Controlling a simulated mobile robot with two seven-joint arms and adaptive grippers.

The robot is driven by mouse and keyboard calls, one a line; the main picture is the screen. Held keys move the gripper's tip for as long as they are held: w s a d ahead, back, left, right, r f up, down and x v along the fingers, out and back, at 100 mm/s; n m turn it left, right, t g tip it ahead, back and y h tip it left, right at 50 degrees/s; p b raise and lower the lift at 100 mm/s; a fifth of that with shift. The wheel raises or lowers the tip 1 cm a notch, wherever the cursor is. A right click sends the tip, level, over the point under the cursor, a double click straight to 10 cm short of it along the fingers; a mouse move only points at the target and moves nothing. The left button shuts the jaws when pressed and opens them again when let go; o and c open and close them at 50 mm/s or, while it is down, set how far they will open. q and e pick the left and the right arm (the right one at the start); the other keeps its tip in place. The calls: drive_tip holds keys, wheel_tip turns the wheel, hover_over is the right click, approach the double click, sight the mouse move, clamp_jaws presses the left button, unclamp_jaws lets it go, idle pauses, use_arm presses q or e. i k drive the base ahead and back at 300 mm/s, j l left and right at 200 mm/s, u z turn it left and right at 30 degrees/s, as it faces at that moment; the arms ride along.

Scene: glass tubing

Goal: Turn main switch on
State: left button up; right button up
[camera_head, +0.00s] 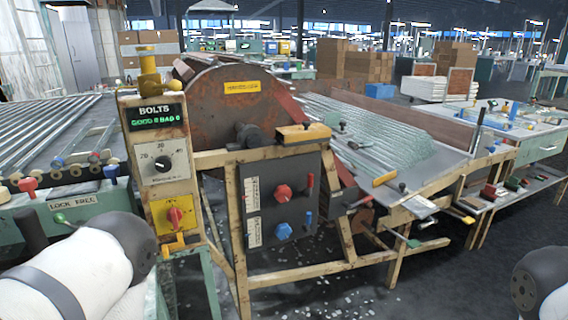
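A tall beige control post stands left of centre, with a "BOLTS" counter display (154,117) near its top. Below it is a white panel with a black dial (163,163). Lower on the post, a red rotary switch (174,215) sits on a yellow plate (160,213). To the right, a dark grey panel (259,187) carries a red knob (283,192) and a blue knob (283,231). I cannot tell which of these is labelled as the main switch. My arms show at the lower left and lower right edges; neither gripper is in view.
A large rusty disc (215,98) stands behind the post. A sloped bench of glass tubes (385,130) lies to the right on a wooden frame. A roller table (40,135) is at the left. The floor (330,290) before the frame has scattered shards.

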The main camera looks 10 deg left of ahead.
sight(174, 215)
drive_tip(key=u, duration=1.1)
